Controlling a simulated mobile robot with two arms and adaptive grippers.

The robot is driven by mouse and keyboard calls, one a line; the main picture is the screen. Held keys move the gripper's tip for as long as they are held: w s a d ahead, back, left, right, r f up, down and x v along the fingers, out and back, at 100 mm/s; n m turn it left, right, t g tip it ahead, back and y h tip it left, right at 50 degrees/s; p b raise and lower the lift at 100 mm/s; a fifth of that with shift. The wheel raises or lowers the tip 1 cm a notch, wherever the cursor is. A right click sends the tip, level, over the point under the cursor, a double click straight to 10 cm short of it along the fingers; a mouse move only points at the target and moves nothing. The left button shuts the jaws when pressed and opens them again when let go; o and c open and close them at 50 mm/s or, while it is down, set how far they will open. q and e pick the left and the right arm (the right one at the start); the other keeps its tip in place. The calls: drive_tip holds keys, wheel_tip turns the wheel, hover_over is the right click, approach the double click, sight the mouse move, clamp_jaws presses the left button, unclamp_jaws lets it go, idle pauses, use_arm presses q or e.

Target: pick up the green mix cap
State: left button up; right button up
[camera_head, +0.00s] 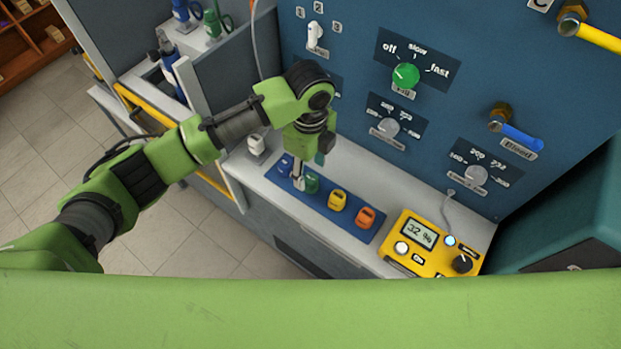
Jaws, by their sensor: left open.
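A blue tray (352,229) on the grey bench holds a row of small coloured caps. The green cap (312,183) stands in this row, between a blue cap (285,166) and a yellow cap (338,200). My left gripper (299,182) points down at the left end of the tray, open, with its fingertips close beside the green cap and partly covering it. I cannot tell whether they touch it. A round green knob (405,75) sits on the panel below an off, slow, fast scale. My right gripper is not in view.
An orange cap (366,217) stands at the tray's right end. A yellow meter (433,245) lies right of the tray. The blue panel (350,85) rises behind the bench with grey knobs, a blue-handled valve (516,134) and a yellow-handled valve (594,33).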

sight(310, 178)
use_arm(q)
drive_tip(key=f, duration=0.2)
drive_tip(key=f+p, duration=0.1)
drive_tip(key=shift+s+f, duration=0.35)
drive_tip(key=shift+w+d+f, duration=0.1)
drive_tip(key=shift+f, duration=0.15)
drive_tip(key=c, duration=1.2)
drive_tip(key=shift+o, duration=0.2)
drive_tip(key=shift+r, duration=0.55)
drive_tip(key=s+a+r+b, duration=0.1)
drive_tip(key=s+a+r, duration=0.1)
drive_tip(key=s+r, duration=0.4)
drive_tip(key=s+a+r+b, duration=0.1)
drive_tip(key=s+a+r, duration=0.1)
drive_tip(key=s+r, duration=0.4)
drive_tip(key=shift+s+a, duration=0.25)
drive_tip(key=shift+s, duration=0.45)
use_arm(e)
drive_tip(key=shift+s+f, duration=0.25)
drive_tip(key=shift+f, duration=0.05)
use_arm(q)
drive_tip(key=shift+f, duration=0.1)
